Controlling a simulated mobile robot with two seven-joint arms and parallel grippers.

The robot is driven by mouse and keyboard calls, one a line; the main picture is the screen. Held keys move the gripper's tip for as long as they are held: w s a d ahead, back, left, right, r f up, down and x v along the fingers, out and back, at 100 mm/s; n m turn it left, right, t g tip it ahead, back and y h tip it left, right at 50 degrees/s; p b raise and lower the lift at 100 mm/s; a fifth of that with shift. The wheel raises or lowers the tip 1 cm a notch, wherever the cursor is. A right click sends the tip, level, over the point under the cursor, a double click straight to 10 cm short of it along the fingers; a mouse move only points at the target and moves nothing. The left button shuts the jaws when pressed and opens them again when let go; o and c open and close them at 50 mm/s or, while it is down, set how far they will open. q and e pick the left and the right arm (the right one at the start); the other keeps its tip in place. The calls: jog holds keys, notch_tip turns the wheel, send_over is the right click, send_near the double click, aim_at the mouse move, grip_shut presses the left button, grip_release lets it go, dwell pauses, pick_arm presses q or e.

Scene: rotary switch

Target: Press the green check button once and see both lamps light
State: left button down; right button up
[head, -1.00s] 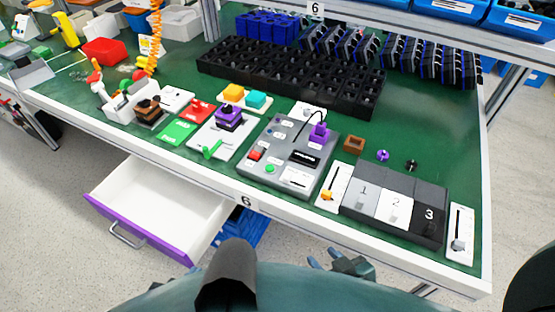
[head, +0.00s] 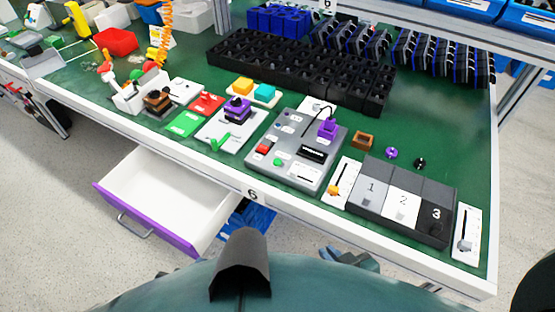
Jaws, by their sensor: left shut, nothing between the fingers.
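The grey panel (head: 293,170) lies on the green bench top. Its green check button (head: 278,162) is near the front edge, below a red switch (head: 263,148). A purple block (head: 328,128) with a black cable sits at its upper right. Small round spots show on its upper left, too small to tell whether they are lit lamps. My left gripper (head: 240,264), seen as a dark grey shape at the bottom centre, is shut and empty, well short of the panel. My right gripper (head: 346,257) is mostly hidden behind my body; its jaws are unclear. Neither touches the button.
An open drawer (head: 150,190) with a purple front juts out at the left. Slider plates and numbered blocks (head: 402,204) stand right of the panel. A black rack (head: 290,70) stands behind.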

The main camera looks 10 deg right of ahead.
grip_shut()
dwell(1.1)
